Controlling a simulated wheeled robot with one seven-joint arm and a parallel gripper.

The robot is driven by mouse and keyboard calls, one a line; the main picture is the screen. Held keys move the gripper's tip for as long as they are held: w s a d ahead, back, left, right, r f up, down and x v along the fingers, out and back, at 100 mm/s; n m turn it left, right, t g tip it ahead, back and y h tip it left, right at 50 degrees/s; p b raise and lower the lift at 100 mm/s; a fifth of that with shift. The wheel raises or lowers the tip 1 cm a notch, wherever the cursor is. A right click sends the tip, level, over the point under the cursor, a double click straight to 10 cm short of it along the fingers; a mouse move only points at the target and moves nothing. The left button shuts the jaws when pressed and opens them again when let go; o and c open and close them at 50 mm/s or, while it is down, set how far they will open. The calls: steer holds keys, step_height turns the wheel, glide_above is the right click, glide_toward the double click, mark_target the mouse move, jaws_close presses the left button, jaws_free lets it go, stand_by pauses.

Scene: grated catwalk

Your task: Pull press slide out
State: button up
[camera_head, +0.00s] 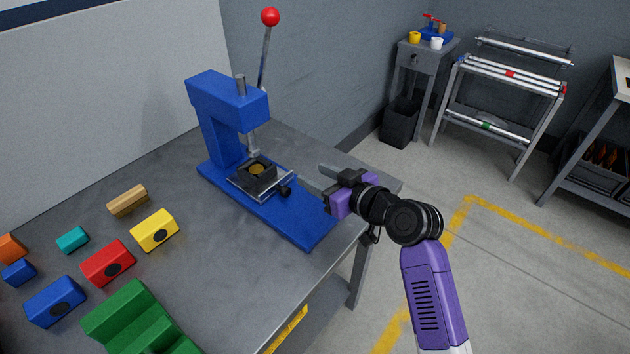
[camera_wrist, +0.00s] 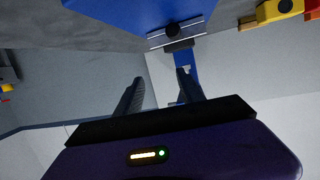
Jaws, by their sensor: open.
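The blue arbor press (camera_head: 217,118) stands on the grey bench, with a long lever ending in a red ball. Its press slide (camera_head: 246,184) is a metal plate beneath the ram, bearing a dark block with a round brass-coloured centre. A black knob (camera_head: 285,190) sits at the slide's front edge; in the wrist view the knob (camera_wrist: 172,29) shows near the top. My gripper (camera_head: 324,181) is open and empty, to the right of the knob and apart from it. In the wrist view both fingers of my gripper (camera_wrist: 160,88) show, with nothing between them.
Coloured blocks lie left of the press, among them a red block (camera_head: 107,263), a yellow block (camera_head: 155,230) and a green stepped block (camera_head: 138,320). The bench's right edge is below my gripper. A grey stand (camera_head: 420,60) and a rack stand at the back right.

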mark_target(288, 192)
steer(key=f, duration=0.1)
steer(key=s+f+n+g, duration=0.1)
steer(key=s+f+g, duration=0.1)
steer(key=shift+a+f+n, duration=0.3)
steer(key=shift+a+f, duration=0.1)
steer(key=shift+s+a+f+n+g+y, duration=0.2)
steer(key=shift+s+n+g+y, duration=0.1)
steer(key=shift+y, duration=0.1)
steer(key=shift+p+x, duration=0.3)
steer(key=shift+x, duration=3.6)
steer(key=shift+d, duration=0.1)
jaws_close()
